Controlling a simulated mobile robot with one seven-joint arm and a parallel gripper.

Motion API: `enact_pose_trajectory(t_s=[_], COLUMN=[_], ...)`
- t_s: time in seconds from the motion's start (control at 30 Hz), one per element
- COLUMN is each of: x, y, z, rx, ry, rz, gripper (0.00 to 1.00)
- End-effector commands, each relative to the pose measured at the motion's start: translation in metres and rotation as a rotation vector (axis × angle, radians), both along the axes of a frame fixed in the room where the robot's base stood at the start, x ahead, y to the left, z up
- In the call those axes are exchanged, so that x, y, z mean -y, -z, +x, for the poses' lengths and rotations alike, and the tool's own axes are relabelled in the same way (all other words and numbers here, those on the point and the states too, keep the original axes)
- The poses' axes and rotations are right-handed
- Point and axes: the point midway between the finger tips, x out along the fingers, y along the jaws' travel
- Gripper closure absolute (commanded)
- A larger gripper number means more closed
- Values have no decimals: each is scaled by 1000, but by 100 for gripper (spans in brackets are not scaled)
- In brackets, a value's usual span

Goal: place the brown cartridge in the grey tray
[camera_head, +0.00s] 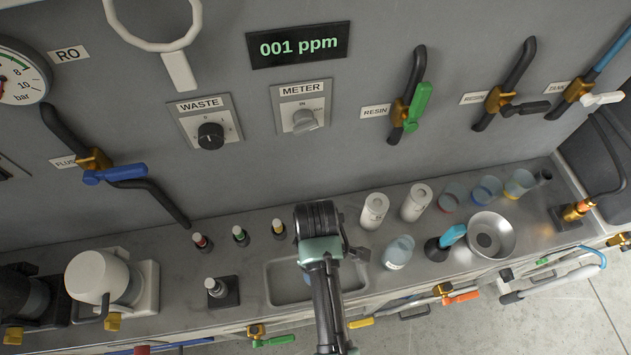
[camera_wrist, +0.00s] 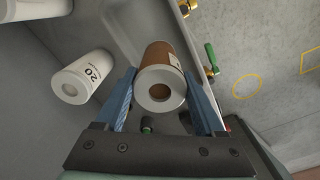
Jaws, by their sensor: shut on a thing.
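The brown cartridge (camera_wrist: 158,56) shows in the wrist view as a short cylinder with a pale end ring and a dark hole in its middle. My gripper (camera_wrist: 161,78) is shut on it, with a blue finger on each side. In the head view my arm covers the cartridge and the fingertips. A shallow grey rectangular tray (camera_head: 283,291) is set in the bench below my arm, and the arm hides its middle and part of its right side. I cannot tell the cartridge's height above it.
Two white cartridges (camera_head: 375,210) stand right of my arm, near a clear jar (camera_head: 398,252) and a metal bowl (camera_head: 490,237). Several small capped vials (camera_head: 239,235) and a white jug (camera_head: 98,275) are to the left. Valve handles line the bench front.

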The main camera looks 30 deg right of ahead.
Motion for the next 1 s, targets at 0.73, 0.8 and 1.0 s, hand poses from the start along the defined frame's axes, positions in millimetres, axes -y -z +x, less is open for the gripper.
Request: enact_pose_trajectory(t_s=[0.73, 0.8, 1.0], x=[0, 0, 0], y=[36, 36, 36], z=[0, 0, -1], rx=[0, 0, -1], ry=[0, 0, 0], rz=[0, 0, 1], gripper=[11, 0, 0])
